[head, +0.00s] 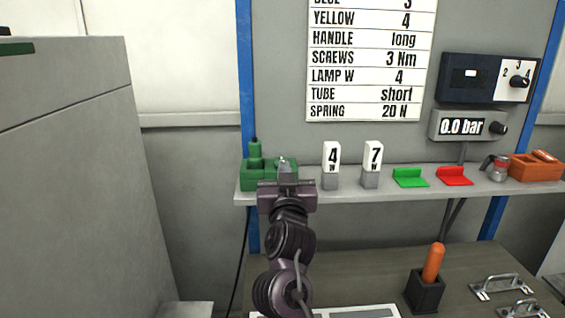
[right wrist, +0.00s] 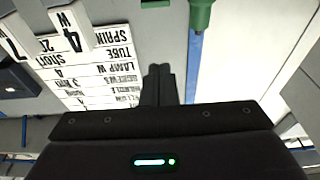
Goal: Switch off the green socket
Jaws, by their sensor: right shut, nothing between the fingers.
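The green socket (head: 250,180) is a green block at the left end of the shelf, with a green upright piece (head: 255,152) on it. My right gripper (head: 288,163) is shut and empty, in front of the socket's right part and hiding some of it. Whether it touches the socket I cannot tell. In the right wrist view, which looks upside down, the shut fingers (right wrist: 158,82) point up toward the top edge. A green piece (right wrist: 200,14) shows there to the right of the fingertips, with a sliver of green at the top. The socket's switch is not clear. My left gripper is not in view.
The shelf (head: 400,193) also holds blocks marked 4 (head: 331,165) and 7 (head: 372,165), a green bracket (head: 410,178), a red bracket (head: 455,176) and an orange bin (head: 535,168). An orange handle (head: 433,263) stands in a holder below. A large grey cabinet (head: 65,190) is at left.

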